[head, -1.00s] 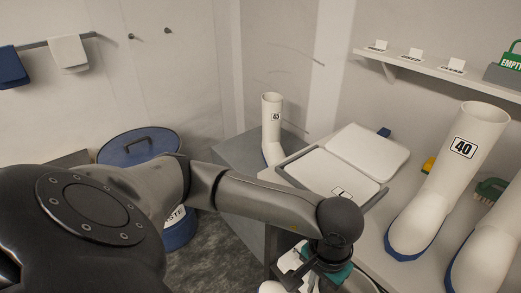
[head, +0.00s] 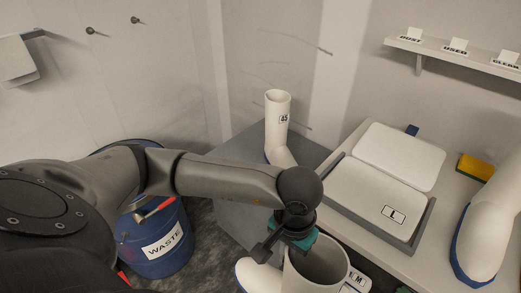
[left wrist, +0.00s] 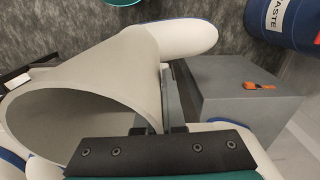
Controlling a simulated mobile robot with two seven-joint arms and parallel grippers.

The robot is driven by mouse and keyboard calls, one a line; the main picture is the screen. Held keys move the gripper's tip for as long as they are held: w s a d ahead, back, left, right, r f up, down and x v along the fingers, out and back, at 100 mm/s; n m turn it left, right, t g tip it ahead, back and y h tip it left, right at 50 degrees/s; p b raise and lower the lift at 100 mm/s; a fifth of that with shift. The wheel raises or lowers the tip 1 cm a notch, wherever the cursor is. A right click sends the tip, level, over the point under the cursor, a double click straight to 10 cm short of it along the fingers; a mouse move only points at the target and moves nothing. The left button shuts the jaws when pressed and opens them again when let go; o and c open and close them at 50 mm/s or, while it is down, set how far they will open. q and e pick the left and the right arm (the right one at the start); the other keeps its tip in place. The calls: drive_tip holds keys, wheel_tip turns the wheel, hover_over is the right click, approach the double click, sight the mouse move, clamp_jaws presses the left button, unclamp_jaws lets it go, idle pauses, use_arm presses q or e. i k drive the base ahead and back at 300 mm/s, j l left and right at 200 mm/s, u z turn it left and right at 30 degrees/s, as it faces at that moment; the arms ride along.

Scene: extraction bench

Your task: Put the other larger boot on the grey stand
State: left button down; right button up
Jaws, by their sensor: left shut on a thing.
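A white boot (head: 318,268) with a blue sole is held by my left gripper (head: 290,240), which is shut on the rim of its shaft. The boot is upright or nearly so, its open top facing the head camera and its toe pointing left; its number is hidden. In the left wrist view, its wide opening (left wrist: 75,105) and toe fill the left half. The grey stand (head: 232,165) is beyond the gripper; it also shows in the left wrist view (left wrist: 245,115). A white boot marked 45 (head: 279,125) stands upright on it. My right gripper is out of view.
A grey tray (head: 425,222) with white lids, one marked L, lies on the bench right of the stand. A blue WASTE drum (head: 165,250) stands on the floor at left. The stand's front left top is bare.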

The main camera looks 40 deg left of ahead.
sight(249, 154)
drive_tip(key=j, duration=0.45)
drive_tip(key=i+j, duration=0.15)
drive_tip(key=j, duration=0.7)
drive_tip(key=i+j, duration=0.65)
drive_tip(key=i, duration=0.3)
